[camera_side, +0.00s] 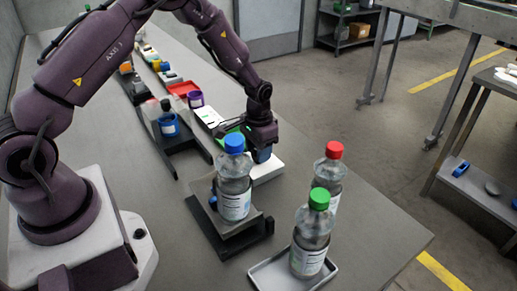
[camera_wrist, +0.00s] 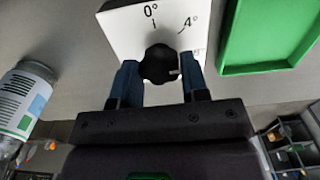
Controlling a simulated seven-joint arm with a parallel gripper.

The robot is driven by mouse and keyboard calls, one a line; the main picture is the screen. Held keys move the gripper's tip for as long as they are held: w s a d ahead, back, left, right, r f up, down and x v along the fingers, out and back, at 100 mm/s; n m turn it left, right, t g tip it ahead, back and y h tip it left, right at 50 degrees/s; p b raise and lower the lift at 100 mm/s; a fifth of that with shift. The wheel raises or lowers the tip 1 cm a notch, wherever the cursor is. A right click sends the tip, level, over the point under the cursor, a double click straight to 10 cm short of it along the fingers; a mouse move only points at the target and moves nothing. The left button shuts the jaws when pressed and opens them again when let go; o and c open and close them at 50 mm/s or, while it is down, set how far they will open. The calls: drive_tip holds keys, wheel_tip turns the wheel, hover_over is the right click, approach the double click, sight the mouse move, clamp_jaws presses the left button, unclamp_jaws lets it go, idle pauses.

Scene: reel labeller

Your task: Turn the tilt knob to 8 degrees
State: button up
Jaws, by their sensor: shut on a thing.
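The black lobed tilt knob (camera_wrist: 158,63) sits on a white dial plate (camera_wrist: 125,32) in the wrist view. The plate carries the marks 0° and 4°, with another mark partly hidden beside the right finger. A light pointer line on the knob points right, past the 4° mark, toward that partly hidden mark; the exact angle cannot be read. My gripper (camera_wrist: 159,76) has one blue finger on each side of the knob and is shut on it. In the side view, my gripper (camera_side: 262,150) is low over the white plate (camera_side: 267,172), and the knob is hidden.
A blue-capped bottle (camera_side: 234,180) stands on a dark stand (camera_side: 224,235) close to my gripper. A green tray (camera_wrist: 268,38) lies beside the dial plate.

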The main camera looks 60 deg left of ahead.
drive_tip(key=shift+m, duration=0.9)
drive_tip(key=o, duration=0.9)
drive_tip(key=shift+r, duration=0.1)
wheel_tip(320, 180, up, 13)
drive_tip(key=shift+f, duration=0.1)
